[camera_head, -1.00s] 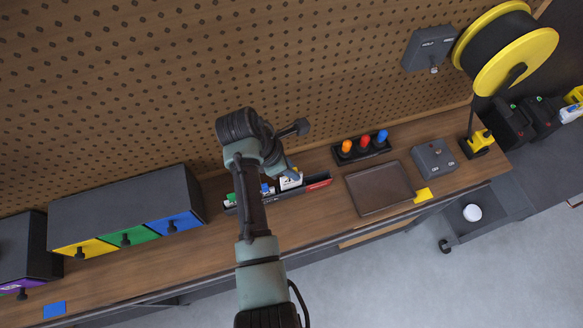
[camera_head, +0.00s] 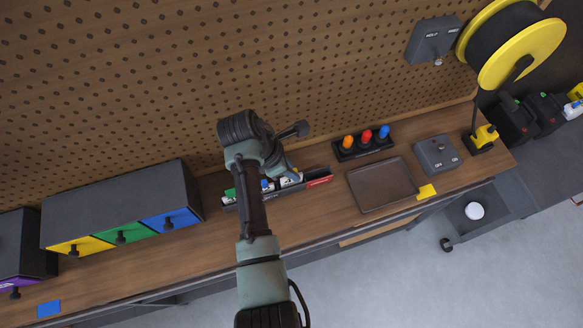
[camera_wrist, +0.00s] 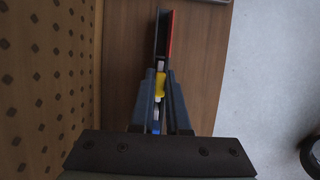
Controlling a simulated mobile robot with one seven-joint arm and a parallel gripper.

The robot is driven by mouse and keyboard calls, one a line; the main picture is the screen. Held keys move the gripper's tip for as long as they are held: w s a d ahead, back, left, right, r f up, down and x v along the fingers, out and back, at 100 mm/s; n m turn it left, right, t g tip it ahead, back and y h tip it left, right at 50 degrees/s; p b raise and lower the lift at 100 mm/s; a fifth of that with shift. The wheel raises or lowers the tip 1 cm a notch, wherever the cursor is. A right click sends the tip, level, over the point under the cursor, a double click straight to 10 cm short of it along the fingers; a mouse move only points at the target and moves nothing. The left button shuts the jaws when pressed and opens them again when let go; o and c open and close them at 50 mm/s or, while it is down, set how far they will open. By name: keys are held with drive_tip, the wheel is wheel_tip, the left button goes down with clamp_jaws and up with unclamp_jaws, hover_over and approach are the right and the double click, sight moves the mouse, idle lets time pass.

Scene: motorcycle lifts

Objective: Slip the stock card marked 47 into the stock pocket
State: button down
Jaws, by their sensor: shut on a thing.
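A long dark holder (camera_head: 255,203) on the bench has several upright coloured cards in it and a red section (camera_head: 319,182) at its right end. I take it as the stock pocket. A white card (camera_head: 290,181) shows low in the holder, just under my gripper (camera_head: 289,171). In the wrist view my gripper (camera_wrist: 161,76) points along the holder, whose red side (camera_wrist: 170,35) lies ahead. Its fingers are close together around a small yellow-and-white piece (camera_wrist: 160,86), probably the card's edge. The number 47 is not readable, and my wrist hides much of the holder.
Right of the holder are a rack of orange, red and blue knobs (camera_head: 366,142), a brown tray (camera_head: 383,186) and a grey switch box (camera_head: 437,156). Drawers (camera_head: 122,205) stand left. The pegboard (camera_head: 330,60) rises close behind. Bare bench lies in front.

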drive_tip(key=c, duration=0.8)
unclamp_jaws()
drive_tip(key=v, duration=1.3)
